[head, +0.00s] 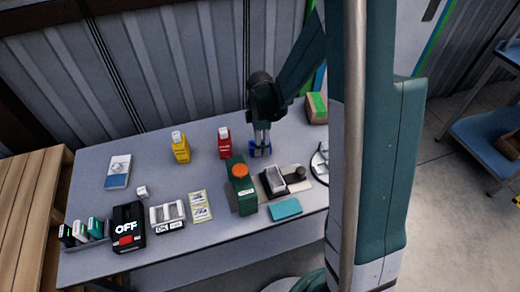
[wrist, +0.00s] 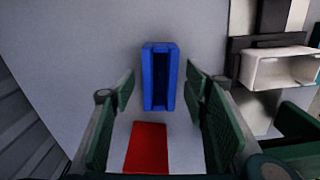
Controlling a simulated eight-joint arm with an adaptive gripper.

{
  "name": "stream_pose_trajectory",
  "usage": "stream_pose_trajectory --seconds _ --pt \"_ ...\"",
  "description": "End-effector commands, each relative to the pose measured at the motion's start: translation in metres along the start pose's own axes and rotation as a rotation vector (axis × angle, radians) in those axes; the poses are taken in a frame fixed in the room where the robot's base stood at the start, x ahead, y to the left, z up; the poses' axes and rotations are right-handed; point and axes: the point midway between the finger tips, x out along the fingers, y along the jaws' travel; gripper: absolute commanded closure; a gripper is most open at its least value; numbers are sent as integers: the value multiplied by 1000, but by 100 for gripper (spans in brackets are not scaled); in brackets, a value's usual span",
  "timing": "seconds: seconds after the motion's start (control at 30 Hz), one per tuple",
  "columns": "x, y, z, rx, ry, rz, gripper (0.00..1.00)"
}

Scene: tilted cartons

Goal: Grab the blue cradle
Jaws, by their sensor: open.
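The blue cradle (head: 254,153) is a small blue channel-shaped piece on the grey table, partly hidden behind my gripper in the head view. In the wrist view the blue cradle (wrist: 148,80) shows whole, with two raised side walls and a dark slot between them. My gripper (head: 262,142) points down above it. In the wrist view the gripper (wrist: 161,82) is open, with one finger to each side of the cradle's line and nothing held. I cannot tell the exact height gap.
A red face (wrist: 147,148) shows between the fingers' bases in the wrist view. A green box with an orange knob (head: 240,170) stands in front. A brown box (head: 316,110) is behind right.

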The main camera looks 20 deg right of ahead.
Motion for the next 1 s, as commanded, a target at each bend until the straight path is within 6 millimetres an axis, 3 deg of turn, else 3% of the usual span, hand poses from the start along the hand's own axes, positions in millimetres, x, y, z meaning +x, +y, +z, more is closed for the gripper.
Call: stream_pose_trajectory --seconds 0.3,0.9,1.0 --pt "28 0 0 0 0 0 55" --pt "29 0 0 0 0 0 55" --pt "29 0 0 0 0 0 67"
